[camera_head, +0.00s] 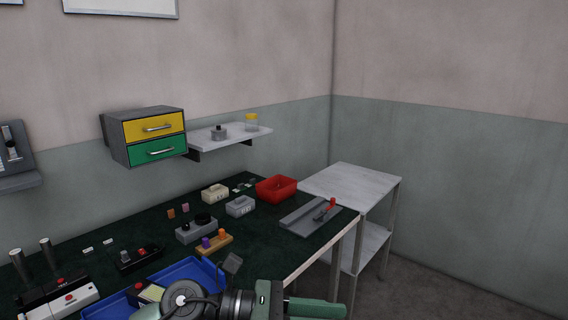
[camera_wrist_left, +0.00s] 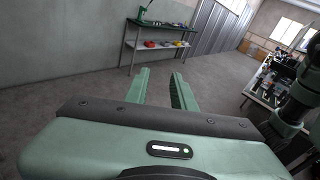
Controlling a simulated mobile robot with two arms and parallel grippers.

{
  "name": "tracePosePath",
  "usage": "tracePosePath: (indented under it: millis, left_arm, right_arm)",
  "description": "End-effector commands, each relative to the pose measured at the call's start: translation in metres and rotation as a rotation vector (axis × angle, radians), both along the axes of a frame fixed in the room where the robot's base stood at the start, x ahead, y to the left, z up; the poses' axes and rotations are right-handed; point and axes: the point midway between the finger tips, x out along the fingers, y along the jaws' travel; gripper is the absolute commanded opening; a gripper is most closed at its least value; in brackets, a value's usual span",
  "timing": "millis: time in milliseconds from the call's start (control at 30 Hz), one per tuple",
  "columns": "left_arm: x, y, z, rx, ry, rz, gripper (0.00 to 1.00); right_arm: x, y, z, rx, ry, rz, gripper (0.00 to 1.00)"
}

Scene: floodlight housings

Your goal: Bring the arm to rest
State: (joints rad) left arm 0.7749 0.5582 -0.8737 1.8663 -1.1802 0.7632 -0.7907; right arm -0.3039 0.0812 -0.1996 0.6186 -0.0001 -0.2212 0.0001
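My left arm comes in low at the bottom of the head view, over the front edge of the green-topped workbench (camera_head: 110,240). Its left gripper (camera_head: 325,309) points to the right, beyond the bench's front edge, and is partly cut off by the picture's bottom. In the left wrist view the two green fingers of the left gripper (camera_wrist_left: 161,74) stand apart with nothing between them. They point out over open floor. My right gripper is not seen in either view.
A blue tray (camera_head: 205,270) lies beside my arm. A grey side table (camera_head: 350,180) stands at right. Another bench (camera_wrist_left: 160,42) is far off across clear floor.

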Motion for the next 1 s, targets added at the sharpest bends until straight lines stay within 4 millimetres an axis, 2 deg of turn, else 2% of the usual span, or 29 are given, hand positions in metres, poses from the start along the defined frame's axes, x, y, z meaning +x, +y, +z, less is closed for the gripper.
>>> tracePosePath:
  millis: [33, 67, 100, 167, 233, 300, 367, 400, 467, 533, 667, 700, 767, 800, 900, 1000]
  left_arm:
    - [-0.002, -0.006, 0.022, -0.159, 0.123, 0.063, 0.25]
    - [0.001, -0.006, 0.036, -0.253, 0.202, 0.106, 0.25]
    - [0.009, -0.001, 0.052, -0.377, 0.311, 0.167, 0.25]
    - [0.023, 0.014, 0.07, -0.554, 0.485, 0.262, 0.25]
    - [0.045, 0.042, 0.077, -0.753, 0.698, 0.381, 0.25]
    - [0.065, 0.077, 0.068, -0.941, 0.918, 0.508, 0.25]
    - [0.079, 0.111, 0.046, -1.092, 1.109, 0.625, 0.25]
    - [0.085, 0.133, 0.027, -1.188, 1.237, 0.705, 0.25]
    - [0.088, 0.164, -0.008, -1.317, 1.416, 0.826, 0.25]
    - [0.081, 0.195, -0.052, -1.447, 1.605, 0.964, 0.25]
    - [0.044, 0.237, -0.134, -1.646, 1.912, 1.227, 0.25]
    - [0.027, 0.246, -0.158, -1.696, 1.997, 1.313, 0.25]
    - [0.0, 0.258, -0.189, -1.762, 2.106, 1.434, 0.25]
    - [-0.018, 0.263, -0.205, 1.738, -2.096, -1.458, 0.25]
    - [-0.059, 0.271, -0.237, 1.586, -1.947, -1.427, 0.25]
    - [-0.096, 0.276, -0.258, 1.47, -1.829, -1.404, 0.25]
  right_arm:
    - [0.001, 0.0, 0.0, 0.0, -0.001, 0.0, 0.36]
    - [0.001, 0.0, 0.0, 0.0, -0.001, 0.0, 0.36]
    - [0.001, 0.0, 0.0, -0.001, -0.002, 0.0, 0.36]
    - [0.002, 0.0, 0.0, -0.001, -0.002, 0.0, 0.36]
    - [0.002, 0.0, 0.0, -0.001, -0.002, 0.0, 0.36]
    - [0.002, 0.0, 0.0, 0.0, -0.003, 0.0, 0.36]
    - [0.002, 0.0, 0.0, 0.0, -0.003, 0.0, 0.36]
    - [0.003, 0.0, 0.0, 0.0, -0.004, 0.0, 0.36]
    - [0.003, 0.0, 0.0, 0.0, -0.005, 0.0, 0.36]
    - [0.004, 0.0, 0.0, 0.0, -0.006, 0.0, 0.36]
    - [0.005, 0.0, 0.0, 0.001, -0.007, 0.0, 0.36]
    - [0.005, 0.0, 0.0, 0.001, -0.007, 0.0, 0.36]
    - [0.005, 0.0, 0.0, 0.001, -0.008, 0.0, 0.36]
    - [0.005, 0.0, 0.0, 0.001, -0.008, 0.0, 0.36]
    - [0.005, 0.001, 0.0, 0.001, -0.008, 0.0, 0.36]
    - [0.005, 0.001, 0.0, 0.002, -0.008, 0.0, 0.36]
